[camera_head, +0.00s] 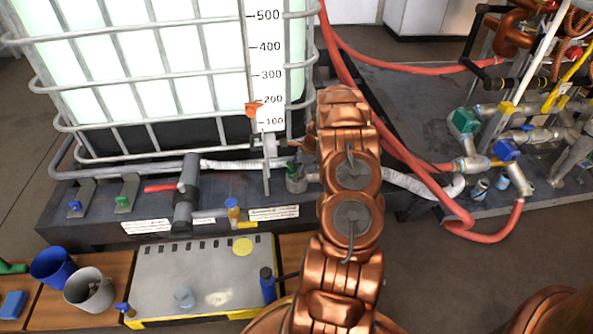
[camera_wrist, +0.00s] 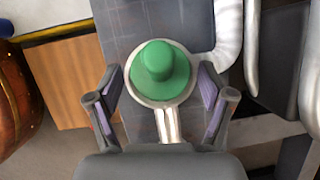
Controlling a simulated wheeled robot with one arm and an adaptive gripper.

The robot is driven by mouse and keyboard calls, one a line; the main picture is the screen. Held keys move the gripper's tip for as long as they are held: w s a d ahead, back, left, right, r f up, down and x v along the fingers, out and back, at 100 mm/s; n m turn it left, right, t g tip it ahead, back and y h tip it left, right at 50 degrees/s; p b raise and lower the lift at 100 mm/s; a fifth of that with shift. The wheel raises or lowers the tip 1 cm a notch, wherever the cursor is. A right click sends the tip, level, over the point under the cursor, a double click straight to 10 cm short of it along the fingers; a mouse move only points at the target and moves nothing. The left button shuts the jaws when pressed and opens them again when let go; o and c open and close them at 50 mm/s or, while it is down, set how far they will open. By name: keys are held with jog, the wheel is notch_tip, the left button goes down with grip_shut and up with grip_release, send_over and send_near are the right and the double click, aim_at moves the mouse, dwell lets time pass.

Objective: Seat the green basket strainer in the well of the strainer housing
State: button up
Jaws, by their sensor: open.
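The green basket strainer (camera_wrist: 160,70) shows from above in the wrist view as a green disc with a round knob. It lies within the round metal rim of the strainer housing (camera_wrist: 166,103); how deep it sits in the well cannot be told. In the head view the green strainer (camera_head: 292,168) shows at the top of the grey housing (camera_head: 296,184), just left of my copper arm. My gripper (camera_wrist: 160,80) is open, with one finger on each side of the strainer and visible gaps to both. My arm hides the gripper in the head view.
A caged white tank (camera_head: 150,75) stands behind the housing. A white corrugated hose (camera_head: 240,165) runs beside it. A grey valve with a red handle (camera_head: 160,187) is to the left. In front are a grey-topped case (camera_head: 150,270), a blue bottle (camera_head: 268,285), and blue (camera_head: 52,266) and grey (camera_head: 90,290) cups.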

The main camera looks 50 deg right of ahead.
jog(key=p+v, duration=0.1)
jog(key=v, duration=0.1)
jog(key=shift+r, duration=0.3)
jog(key=p+v, duration=0.1)
jog(key=v, duration=0.1)
jog(key=d+v, duration=0.1)
jog(key=v, duration=0.2)
jog(key=shift+p, duration=0.4)
